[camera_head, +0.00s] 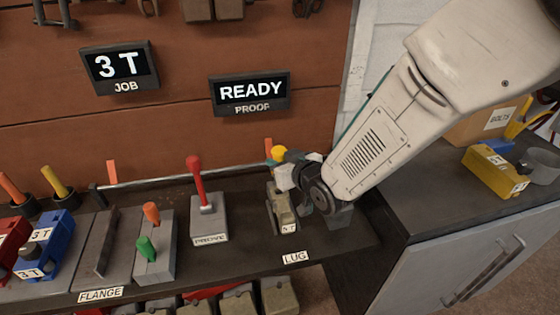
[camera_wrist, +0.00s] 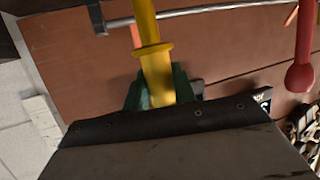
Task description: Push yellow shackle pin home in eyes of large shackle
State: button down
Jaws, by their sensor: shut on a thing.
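The yellow shackle pin (camera_wrist: 155,72) stands between the green fingers of my gripper (camera_wrist: 160,95) in the wrist view, with its collar and shaft showing past them. In the head view only a rounded yellow end of the pin (camera_head: 279,153) shows above my gripper (camera_head: 284,176), which is shut on it. A grey-tan shackle-like body (camera_head: 283,212) with a tag ending in T sits just below my gripper, behind the LUG label. The shackle eyes are mostly hidden by my gripper and wrist. I cannot tell whether the pin is in them.
A grey block with a red-knobbed lever (camera_head: 195,185) stands left of the shackle. A thin rail (camera_head: 190,178) runs along the bench back. A flange fixture with orange and green pegs (camera_head: 150,245) is further left. A yellow box (camera_head: 492,172) lies on the right cabinet.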

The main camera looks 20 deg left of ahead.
jog(key=shift+f, duration=3.4)
jog(key=c, duration=1.1)
grip_release()
jog(key=shift+o, duration=0.2)
jog(key=v, duration=0.7)
jog(key=shift+s+d, duration=0.25)
jog(key=shift+r, duration=0.1)
